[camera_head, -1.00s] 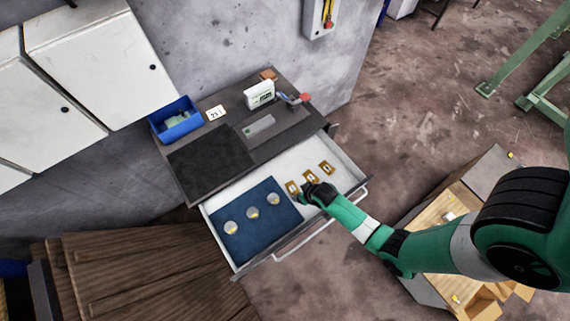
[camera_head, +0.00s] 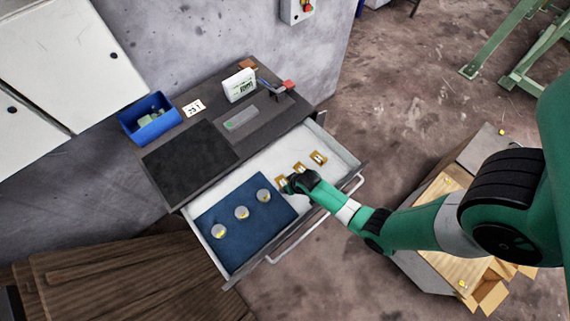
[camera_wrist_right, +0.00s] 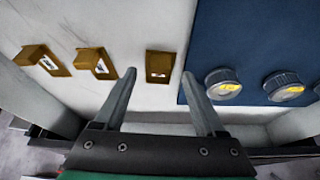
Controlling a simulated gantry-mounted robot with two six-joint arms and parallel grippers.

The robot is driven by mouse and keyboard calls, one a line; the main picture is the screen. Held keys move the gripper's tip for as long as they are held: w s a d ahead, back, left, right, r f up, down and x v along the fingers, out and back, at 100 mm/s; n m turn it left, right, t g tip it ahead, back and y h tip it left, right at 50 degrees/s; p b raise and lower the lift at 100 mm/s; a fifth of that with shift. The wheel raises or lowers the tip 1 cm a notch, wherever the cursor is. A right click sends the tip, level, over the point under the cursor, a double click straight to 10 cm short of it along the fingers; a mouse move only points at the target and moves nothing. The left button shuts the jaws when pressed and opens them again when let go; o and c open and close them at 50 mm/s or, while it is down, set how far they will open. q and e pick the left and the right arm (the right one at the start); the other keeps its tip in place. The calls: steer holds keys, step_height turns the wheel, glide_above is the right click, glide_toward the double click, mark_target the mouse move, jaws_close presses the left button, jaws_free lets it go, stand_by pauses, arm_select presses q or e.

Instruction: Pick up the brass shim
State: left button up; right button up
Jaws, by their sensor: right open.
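Three brass-coloured pieces with small pale labels lie in a row on the white floor of the open drawer. In the right wrist view, the nearest brass piece (camera_wrist_right: 158,66) shows ahead of and between the fingertips. The middle brass piece (camera_wrist_right: 97,63) and the far brass piece (camera_wrist_right: 46,60) are left of the fingers and look raised at one end. I cannot tell which is the shim. My right gripper (camera_wrist_right: 160,72) is open and empty. In the head view, my right gripper (camera_head: 286,186) is at the nearest piece, partly hiding it. My left gripper is not in view.
A blue mat (camera_head: 232,245) in the drawer holds three round discs (camera_head: 241,213). The drawer has a front wall and handle (camera_head: 310,226). On the cabinet top are a blue bin (camera_head: 150,132), a white box (camera_head: 239,85) and a black mat (camera_head: 190,163).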

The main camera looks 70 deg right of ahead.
mark_target(283, 182)
steer(key=shift+x, duration=1.25)
steer(key=shift+r, duration=0.1)
jaws_close()
